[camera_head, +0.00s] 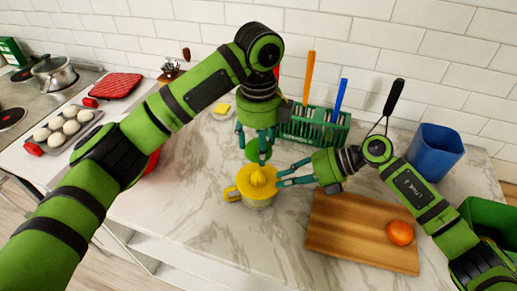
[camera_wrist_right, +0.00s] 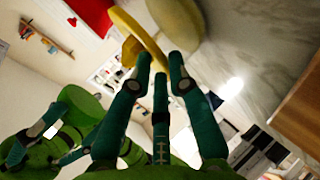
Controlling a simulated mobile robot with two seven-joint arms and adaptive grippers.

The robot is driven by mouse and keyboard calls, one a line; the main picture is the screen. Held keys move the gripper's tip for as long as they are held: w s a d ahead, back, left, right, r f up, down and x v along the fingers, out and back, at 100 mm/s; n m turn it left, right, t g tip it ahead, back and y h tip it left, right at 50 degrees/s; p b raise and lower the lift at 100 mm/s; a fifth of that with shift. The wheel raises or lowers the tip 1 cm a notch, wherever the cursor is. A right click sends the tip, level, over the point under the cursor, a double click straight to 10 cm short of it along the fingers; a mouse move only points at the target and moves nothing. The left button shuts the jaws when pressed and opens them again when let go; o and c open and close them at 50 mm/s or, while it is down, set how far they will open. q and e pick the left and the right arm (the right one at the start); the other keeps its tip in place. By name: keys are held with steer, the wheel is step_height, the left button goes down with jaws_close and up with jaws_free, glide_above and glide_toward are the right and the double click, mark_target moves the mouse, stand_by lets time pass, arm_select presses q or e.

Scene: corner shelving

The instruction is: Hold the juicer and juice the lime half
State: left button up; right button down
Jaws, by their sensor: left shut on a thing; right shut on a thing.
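The yellow juicer (camera_head: 257,190) stands on the marble counter in the middle of the head view, its handle to the left. My right gripper (camera_head: 280,178) is shut on the juicer's right rim. In the right wrist view my right gripper's fingertips (camera_wrist_right: 160,72) meet the juicer's yellow edge (camera_wrist_right: 138,32). My left gripper (camera_head: 256,150) points down just above the juicer's cone. It is shut on a green lime half (camera_head: 253,153), partly hidden by the fingers. I cannot tell whether the lime half touches the cone.
A wooden cutting board (camera_head: 345,228) with an orange (camera_head: 400,233) lies at right. A green dish rack (camera_head: 318,128) with utensils stands behind. A blue bin (camera_head: 434,153) is at back right. Front counter is clear.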

steer(key=shift+s+d+f, duration=0.15)
steer(key=shift+f, duration=0.45)
steer(key=c, duration=1.1)
jaws_free()
arm_select(q)
steer(key=shift+w, duration=0.15)
